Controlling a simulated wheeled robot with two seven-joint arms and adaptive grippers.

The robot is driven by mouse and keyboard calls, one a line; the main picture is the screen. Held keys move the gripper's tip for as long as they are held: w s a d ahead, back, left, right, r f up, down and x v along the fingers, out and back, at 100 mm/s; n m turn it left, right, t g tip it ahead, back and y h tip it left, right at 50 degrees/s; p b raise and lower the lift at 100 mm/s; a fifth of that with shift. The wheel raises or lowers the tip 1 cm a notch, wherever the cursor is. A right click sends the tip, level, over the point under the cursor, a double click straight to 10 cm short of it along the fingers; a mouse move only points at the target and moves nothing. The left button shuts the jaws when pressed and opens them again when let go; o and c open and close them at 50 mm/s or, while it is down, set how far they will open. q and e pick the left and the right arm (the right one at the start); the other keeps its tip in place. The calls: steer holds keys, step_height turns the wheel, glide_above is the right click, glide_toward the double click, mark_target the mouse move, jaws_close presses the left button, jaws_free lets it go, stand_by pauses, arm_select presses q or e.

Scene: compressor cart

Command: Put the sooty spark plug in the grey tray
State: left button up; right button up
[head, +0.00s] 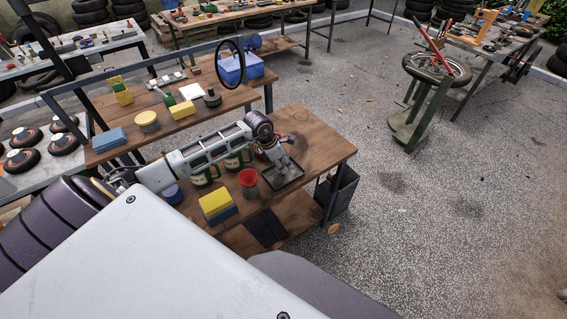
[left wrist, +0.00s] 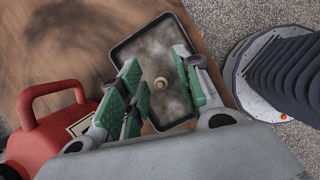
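The grey tray (head: 286,181) lies near the right end of the brown wooden table, and it also shows in the left wrist view (left wrist: 150,48). My left gripper (head: 283,163) points down over the tray. In the left wrist view its green-padded fingers (left wrist: 162,82) are spread apart. A small pale, round-ended piece, apparently the spark plug (left wrist: 160,84), shows between the fingers against the tray floor, with gaps on both sides. Soot on it cannot be made out. In the head view the plug is not discernible. My right gripper is in neither view.
A red can with a handle (left wrist: 48,122) stands left of the tray. A raised shelf with blocks runs behind. A dark bin (head: 341,188) stands beyond the table's right end.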

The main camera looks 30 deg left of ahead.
arm_select(q)
steer(key=b+v, duration=0.1)
steer(key=v, duration=1.1)
steer(key=shift+d+r, duration=0.1)
stand_by(0.9)
